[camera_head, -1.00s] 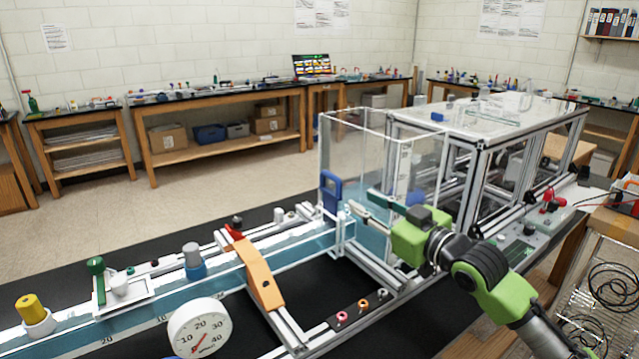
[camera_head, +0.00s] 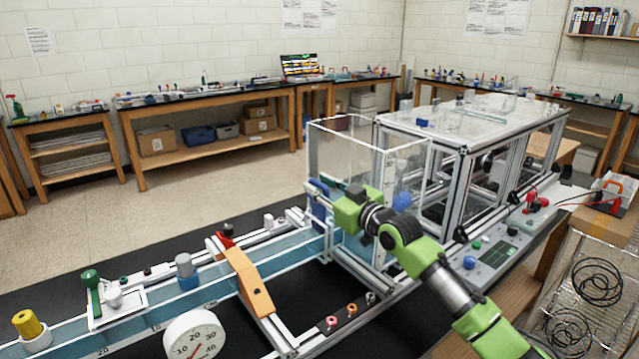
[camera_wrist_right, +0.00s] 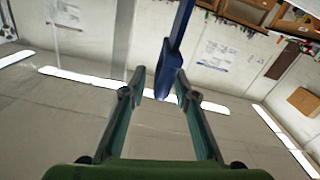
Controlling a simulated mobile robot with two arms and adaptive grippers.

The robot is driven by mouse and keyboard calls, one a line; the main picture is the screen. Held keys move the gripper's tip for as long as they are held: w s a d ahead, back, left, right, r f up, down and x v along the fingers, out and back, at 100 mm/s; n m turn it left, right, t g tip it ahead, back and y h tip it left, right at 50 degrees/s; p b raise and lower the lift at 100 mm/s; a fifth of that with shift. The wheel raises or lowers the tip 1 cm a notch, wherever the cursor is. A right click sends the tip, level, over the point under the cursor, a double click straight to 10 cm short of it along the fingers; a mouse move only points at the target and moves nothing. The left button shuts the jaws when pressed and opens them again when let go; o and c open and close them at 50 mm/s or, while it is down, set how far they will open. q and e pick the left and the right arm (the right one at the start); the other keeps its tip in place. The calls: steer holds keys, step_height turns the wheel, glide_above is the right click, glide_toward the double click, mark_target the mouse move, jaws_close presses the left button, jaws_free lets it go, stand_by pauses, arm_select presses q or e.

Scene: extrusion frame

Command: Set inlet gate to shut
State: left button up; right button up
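The inlet gate shows as a blue upright handle (camera_head: 318,206) at the end of the water channel, by the clear tank. My right gripper (camera_head: 313,190) is at this handle, partly covering it. In the right wrist view, the blue gate piece (camera_wrist_right: 168,75) lies between the two fingers of my right gripper (camera_wrist_right: 160,82), nearer the right finger. The fingers are apart, with a clear gap on the left side. I cannot tell whether the right finger touches it. My left gripper is not in view.
The clear tank (camera_head: 345,145) stands just behind the gate. An orange bridge piece (camera_head: 249,282) and a round dial gauge (camera_head: 195,338) are along the channel (camera_head: 215,290). A control panel (camera_head: 492,254) is to the right.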

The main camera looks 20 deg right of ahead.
steer(key=shift+w+a, duration=0.1)
steer(key=shift+w, duration=0.1)
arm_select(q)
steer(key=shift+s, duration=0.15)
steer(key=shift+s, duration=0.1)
